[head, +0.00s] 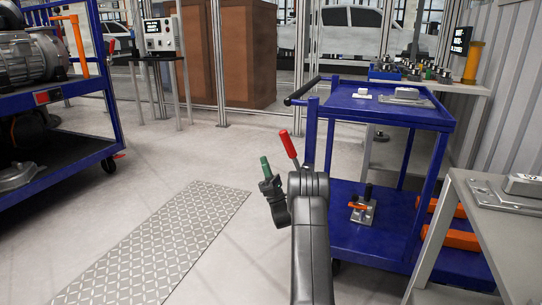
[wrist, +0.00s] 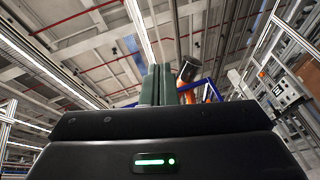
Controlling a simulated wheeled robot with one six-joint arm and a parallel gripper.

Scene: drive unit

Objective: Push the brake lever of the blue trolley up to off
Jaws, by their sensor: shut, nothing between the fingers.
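The blue trolley (head: 393,113) stands at the right in the head view, with a flat top, a lower shelf and a push handle at its left. A lever with a red grip (head: 289,145) shows beside its left post, tilted up and to the left. The lever's lower end is hidden behind my arm. My gripper (head: 265,163), with green fingertips, is just left of the red grip and appears apart from it. In the wrist view the green fingers (wrist: 158,85) are together, with nothing between them. The lever is not clearly seen there.
A second blue cart (head: 60,120) carrying a motor (head: 30,57) stands at the left. A grey bench (head: 480,215) is close at the right. Orange bars (head: 448,238) and a clamp (head: 360,206) lie on the trolley's lower shelf. The floor around a tread plate (head: 165,245) is clear.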

